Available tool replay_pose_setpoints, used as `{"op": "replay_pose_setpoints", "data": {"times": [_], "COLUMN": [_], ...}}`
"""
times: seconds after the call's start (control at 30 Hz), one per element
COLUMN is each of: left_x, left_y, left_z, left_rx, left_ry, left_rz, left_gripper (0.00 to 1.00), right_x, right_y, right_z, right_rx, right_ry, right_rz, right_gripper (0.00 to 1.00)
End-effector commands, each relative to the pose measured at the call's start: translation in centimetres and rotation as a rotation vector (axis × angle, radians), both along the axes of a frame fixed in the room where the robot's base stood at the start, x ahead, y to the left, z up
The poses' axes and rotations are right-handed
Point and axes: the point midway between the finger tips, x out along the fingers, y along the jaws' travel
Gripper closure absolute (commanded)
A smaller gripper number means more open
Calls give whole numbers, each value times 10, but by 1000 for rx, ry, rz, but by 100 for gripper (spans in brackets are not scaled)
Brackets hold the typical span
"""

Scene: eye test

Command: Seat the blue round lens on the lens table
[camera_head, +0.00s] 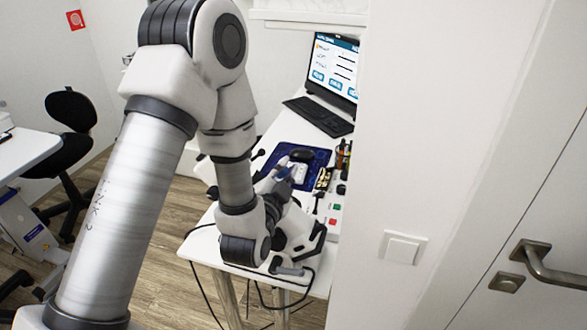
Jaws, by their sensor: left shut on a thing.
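My left arm reaches down from the top left to a white table. My left gripper (279,176) is small and far off, at the front left part of a dark blue mat, partly hidden by its own wrist. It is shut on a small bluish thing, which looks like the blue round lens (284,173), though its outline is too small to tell. A black and white device (301,236) stands at the table's front, partly behind my arm. I cannot tell whether the lens table is on it. My right gripper is not in view.
The blue mat (318,158) holds a dark rounded object (301,155). A lit screen (333,66) and a black keyboard (319,115) stand behind. Small bottles (343,155) line the right side. A white wall (440,120) hides the table's right. Cables hang in front.

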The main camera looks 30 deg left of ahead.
Motion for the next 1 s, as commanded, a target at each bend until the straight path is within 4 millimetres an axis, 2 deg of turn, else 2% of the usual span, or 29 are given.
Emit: {"op": "replay_pose_setpoints", "data": {"times": [0.3, 0.5, 1.0], "left_x": [-5, -7, -8], "left_y": [19, 28, 31], "left_z": [-27, -37, -40], "left_rx": [-3, -1, 0], "left_ry": [-1, 0, -1], "left_rz": [3, 2, 1], "left_gripper": [100, 100, 100], "right_x": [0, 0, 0], "right_y": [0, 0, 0], "right_z": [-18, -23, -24], "right_rx": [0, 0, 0], "right_ry": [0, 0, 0], "right_rz": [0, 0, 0], "right_gripper": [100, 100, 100]}}
